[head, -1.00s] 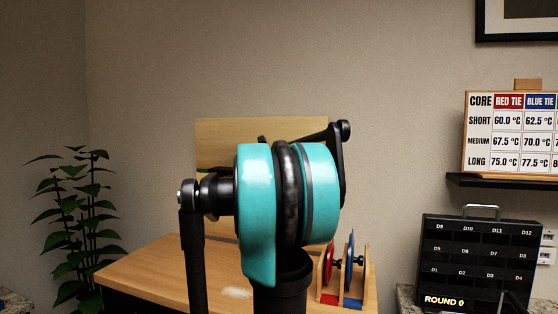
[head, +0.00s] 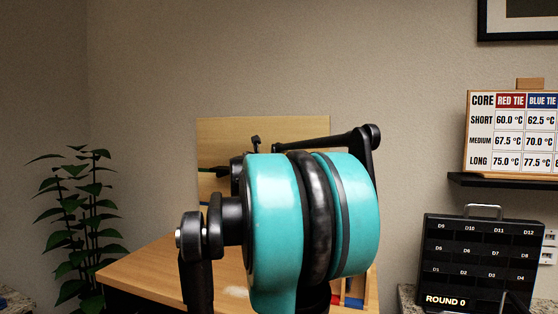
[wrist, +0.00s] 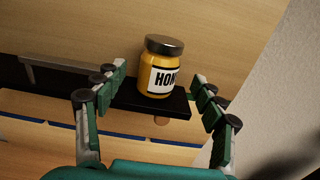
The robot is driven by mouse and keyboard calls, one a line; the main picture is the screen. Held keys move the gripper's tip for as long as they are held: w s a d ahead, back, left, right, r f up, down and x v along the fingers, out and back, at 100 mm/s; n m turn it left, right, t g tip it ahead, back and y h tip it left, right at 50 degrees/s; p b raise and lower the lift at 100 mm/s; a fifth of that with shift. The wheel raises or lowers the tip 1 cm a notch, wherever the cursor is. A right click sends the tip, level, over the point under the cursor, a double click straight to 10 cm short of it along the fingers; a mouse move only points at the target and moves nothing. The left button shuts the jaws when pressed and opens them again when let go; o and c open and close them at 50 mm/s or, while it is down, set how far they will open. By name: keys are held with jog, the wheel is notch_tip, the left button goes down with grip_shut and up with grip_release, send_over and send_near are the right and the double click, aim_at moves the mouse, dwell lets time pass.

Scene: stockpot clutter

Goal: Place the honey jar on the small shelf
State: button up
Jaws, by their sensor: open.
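The honey jar (wrist: 159,68) has a dark lid, amber sides and a white label reading "HON". In the wrist view it stands upright near the right end of a small black shelf (wrist: 118,101) fixed to a wooden panel. My gripper (wrist: 160,74) is open, with green and grey fingers to the left and right of the jar. Gaps show between the jar and both fingers, so it does not look held. In the head view my teal arm hides the jar and the shelf.
A wooden back panel (head: 300,128) rises behind a wooden table (head: 135,272). In the wrist view, pale wooden slats with blue strips lie below the shelf. A plant (head: 82,215) stands left; a black case (head: 482,258) and a wall shelf (head: 500,181) with a temperature board are right.

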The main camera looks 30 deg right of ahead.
jog(key=v, duration=0.6)
dwell(0.5)
